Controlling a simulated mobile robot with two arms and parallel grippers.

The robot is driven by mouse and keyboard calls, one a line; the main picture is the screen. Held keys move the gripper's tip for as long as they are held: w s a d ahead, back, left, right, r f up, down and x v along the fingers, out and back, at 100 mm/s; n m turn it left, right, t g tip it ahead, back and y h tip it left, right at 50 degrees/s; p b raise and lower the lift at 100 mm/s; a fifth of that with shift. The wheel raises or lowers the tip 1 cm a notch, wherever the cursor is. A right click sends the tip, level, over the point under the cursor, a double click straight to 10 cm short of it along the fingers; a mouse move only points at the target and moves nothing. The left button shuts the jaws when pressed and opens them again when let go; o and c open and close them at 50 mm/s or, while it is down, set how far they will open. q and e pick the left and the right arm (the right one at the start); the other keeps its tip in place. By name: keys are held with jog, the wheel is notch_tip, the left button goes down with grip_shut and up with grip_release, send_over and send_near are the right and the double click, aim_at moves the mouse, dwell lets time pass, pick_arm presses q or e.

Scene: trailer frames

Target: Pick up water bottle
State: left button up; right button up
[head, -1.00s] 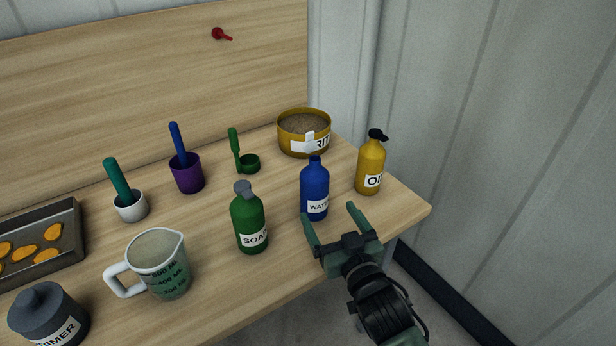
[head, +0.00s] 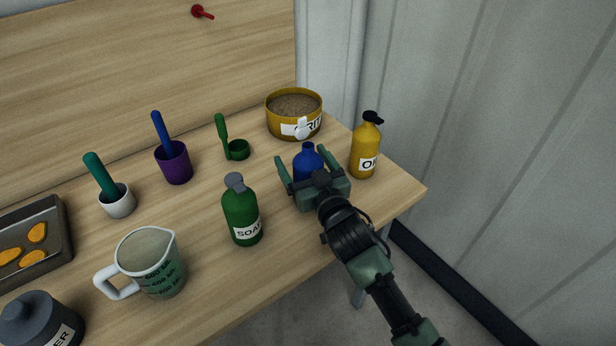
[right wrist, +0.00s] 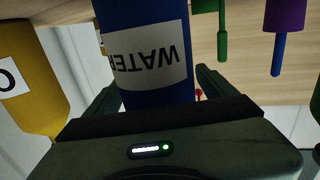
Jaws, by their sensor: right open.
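The blue water bottle (head: 307,162) stands upright on the wooden table, near its right end. In the head view, its lower part is hidden behind my right gripper (head: 309,168). That gripper is open, with one finger on each side of the bottle. In the right wrist view the bottle (right wrist: 155,50) appears upside down, its white WATER label facing the camera, between the fingers of the gripper (right wrist: 155,85). I cannot tell whether either finger touches it. My left gripper is not in view.
A yellow oil bottle (head: 365,150) stands close to the right of the gripper, and a green soap bottle (head: 241,211) to its left. A yellow grit tub (head: 283,126) is behind. A measuring jug (head: 150,262) stands front left. The table's front edge runs below the gripper.

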jog(key=shift+r, duration=0.1)
grip_shut()
jog(key=shift+r, duration=0.1)
dwell(0.3)
notch_tip(320, 180, up, 20)
jog(key=shift+p, duration=0.35)
dwell(1.1)
